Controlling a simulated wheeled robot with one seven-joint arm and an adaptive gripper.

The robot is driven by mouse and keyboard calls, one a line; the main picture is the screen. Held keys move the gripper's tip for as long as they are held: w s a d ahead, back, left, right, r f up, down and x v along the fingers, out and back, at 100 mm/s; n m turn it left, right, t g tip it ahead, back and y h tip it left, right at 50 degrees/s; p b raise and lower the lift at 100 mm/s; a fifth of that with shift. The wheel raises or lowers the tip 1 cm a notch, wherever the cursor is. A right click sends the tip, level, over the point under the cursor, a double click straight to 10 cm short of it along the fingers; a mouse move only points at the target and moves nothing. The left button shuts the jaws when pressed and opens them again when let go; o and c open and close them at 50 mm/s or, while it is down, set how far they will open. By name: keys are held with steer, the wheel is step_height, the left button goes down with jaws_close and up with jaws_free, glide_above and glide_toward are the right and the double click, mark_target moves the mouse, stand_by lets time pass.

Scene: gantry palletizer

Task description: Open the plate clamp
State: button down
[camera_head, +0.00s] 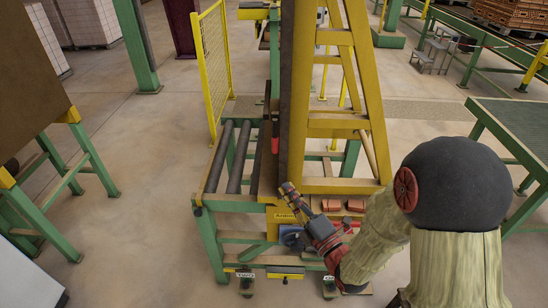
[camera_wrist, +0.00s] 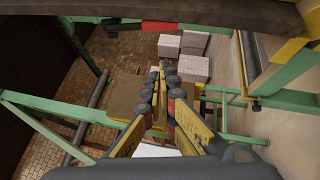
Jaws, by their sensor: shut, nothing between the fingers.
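A dark upright plate (camera_head: 268,150) stands along the roller frame, beside the yellow ladder-like gantry. A small red grip (camera_head: 275,145) sits on it; I take this to be the plate clamp's handle, though no label shows. In the wrist view a red grip (camera_wrist: 161,26) lies on a dark bar near the top, beyond my fingertips. My gripper (camera_head: 287,188) is at the front end of the frame, below the red grip in the picture and apart from it. In the wrist view my gripper (camera_wrist: 162,72) has its fingers together, with nothing between them.
The yellow gantry frame (camera_head: 335,124) rises close to the right of the plate. Dark rollers (camera_head: 238,157) lie to its left. Reddish blocks (camera_head: 331,205) sit beside my wrist. A yellow mesh fence (camera_head: 214,60) stands behind; open floor (camera_head: 150,180) lies left.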

steer(key=shift+w+a, duration=0.1)
steer(key=w+d+x, duration=0.1)
steer(key=d+x, duration=0.1)
steer(key=x, duration=1)
steer(key=shift+w+r+p, duration=0.25)
steer(key=shift+w+p, duration=0.1)
steer(key=shift+w, duration=0.1)
steer(key=shift+f+b, duration=0.1)
steer(key=shift+b, duration=0.25)
